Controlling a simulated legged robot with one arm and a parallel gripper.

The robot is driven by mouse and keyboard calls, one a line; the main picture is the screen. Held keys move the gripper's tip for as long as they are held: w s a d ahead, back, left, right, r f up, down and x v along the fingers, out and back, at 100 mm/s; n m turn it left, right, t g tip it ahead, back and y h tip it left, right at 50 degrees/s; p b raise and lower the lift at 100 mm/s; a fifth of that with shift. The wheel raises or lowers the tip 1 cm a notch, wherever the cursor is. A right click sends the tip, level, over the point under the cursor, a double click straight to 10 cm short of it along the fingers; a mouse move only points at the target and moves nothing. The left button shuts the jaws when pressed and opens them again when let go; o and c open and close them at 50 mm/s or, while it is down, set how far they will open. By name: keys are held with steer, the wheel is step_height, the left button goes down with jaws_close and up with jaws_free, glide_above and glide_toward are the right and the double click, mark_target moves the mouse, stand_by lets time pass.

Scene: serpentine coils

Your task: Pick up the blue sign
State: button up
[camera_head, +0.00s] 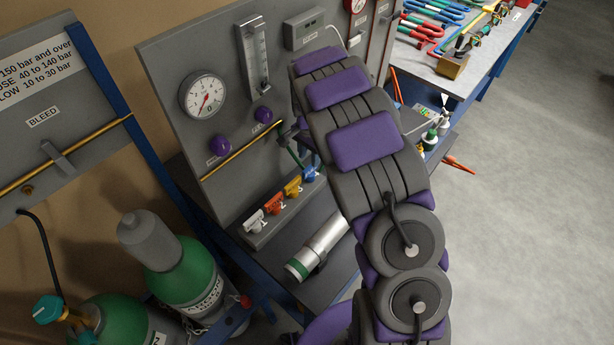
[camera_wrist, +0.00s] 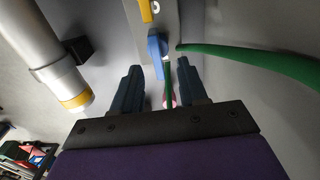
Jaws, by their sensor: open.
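The blue sign (camera_head: 311,173) is the rightmost of a row of coloured tags on a grey ledge at the foot of the gauge panel. My arm partly covers that end of the row. In the wrist view the blue sign (camera_wrist: 155,45) is beyond the fingertips, roughly in line with the gap between them. My gripper (camera_wrist: 161,72) is open, its two dark fingers apart with no sign between them. In the head view the fingers are mostly hidden behind my arm.
A green hose (camera_wrist: 240,53) runs right beside the sign. A silver cylinder (camera_head: 325,243) lies on the shelf below. Green gas bottles (camera_head: 190,272) stand at lower left. Open floor (camera_head: 540,200) is at right.

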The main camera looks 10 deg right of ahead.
mark_target(310, 166)
steer(key=shift+d+f, duration=0.4)
steer(key=shift+f, duration=0.15)
step_height(310, 166, down, 4)
steer(key=shift+s+f+b, duration=0.1)
steer(key=shift+f+b, duration=0.05)
steer(key=shift+b, duration=0.5)
steer(key=shift+a+f, duration=0.2)
steer(key=shift+f, duration=0.1)
steer(key=shift+a, duration=0.3)
steer(key=shift+d, duration=0.35)
steer(key=c, duration=0.5)
steer(key=shift+a, duration=0.1)
steer(key=shift+c, duration=1.2)
steer(key=shift+r, duration=0.15)
jaws_close()
